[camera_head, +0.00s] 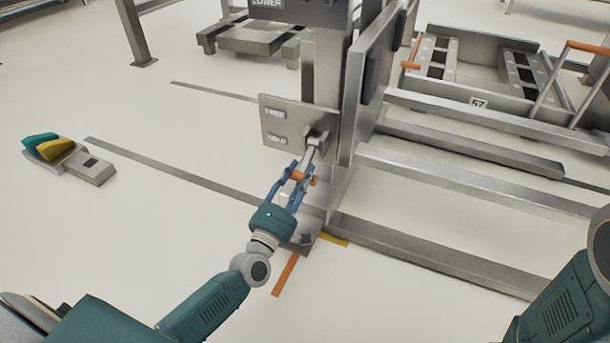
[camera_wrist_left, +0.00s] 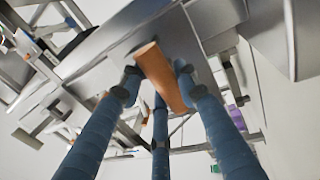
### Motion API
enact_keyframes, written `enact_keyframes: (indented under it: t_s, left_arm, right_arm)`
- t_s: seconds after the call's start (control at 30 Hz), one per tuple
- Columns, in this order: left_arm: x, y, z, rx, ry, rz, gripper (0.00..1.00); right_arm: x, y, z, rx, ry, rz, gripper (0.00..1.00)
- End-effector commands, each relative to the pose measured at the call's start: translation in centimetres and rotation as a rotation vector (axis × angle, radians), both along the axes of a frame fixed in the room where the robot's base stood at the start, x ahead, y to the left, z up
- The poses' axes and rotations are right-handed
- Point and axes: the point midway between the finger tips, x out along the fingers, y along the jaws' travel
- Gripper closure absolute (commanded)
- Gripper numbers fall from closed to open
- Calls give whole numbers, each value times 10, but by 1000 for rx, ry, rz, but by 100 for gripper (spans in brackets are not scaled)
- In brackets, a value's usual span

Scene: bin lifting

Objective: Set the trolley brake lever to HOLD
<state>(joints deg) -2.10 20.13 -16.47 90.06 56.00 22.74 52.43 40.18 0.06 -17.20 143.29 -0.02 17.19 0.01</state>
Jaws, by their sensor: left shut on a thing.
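The brake lever (camera_head: 312,152) is a grey arm on a metal plate (camera_head: 268,127) fixed to the upright. It slants down toward me from its pivot and ends in an orange grip (camera_head: 312,181). The plate carries two small labels; the lower one (camera_head: 278,140) seems to read HOLD and the upper one (camera_head: 275,114) seems to read FREE. My left gripper (camera_head: 298,178) has its blue fingers shut around the orange grip. In the left wrist view the orange grip (camera_wrist_left: 160,75) lies between the fingers. My right gripper is out of view.
A pedal unit with green and yellow pedals (camera_head: 50,147) stands on the floor at left. Low metal rails (camera_head: 450,190) run to the right of the upright. A trolley frame marked 57 (camera_head: 478,102) stands behind them. The floor at left is mostly clear.

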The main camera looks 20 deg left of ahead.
Motion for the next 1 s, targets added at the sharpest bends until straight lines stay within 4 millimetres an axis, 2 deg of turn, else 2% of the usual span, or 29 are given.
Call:
enact_keyframes:
  t_s: [0.03,0.5,0.53,0.67,0.7,1.0]
  left_arm:
    - [-2,-1,-12,2,22,-6,100]
    - [-2,0,-15,0,27,-7,100]
    - [-2,0,-15,0,27,-7,65]
    - [-2,0,-15,0,26,-6,39]
    - [-2,0,-15,0,26,-6,36]
    - [-2,1,-12,-1,20,-3,36]
  right_arm:
    - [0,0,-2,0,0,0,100]
    - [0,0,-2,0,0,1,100]
    - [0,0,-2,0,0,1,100]
    - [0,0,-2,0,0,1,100]
    - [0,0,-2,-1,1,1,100]
    - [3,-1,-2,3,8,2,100]
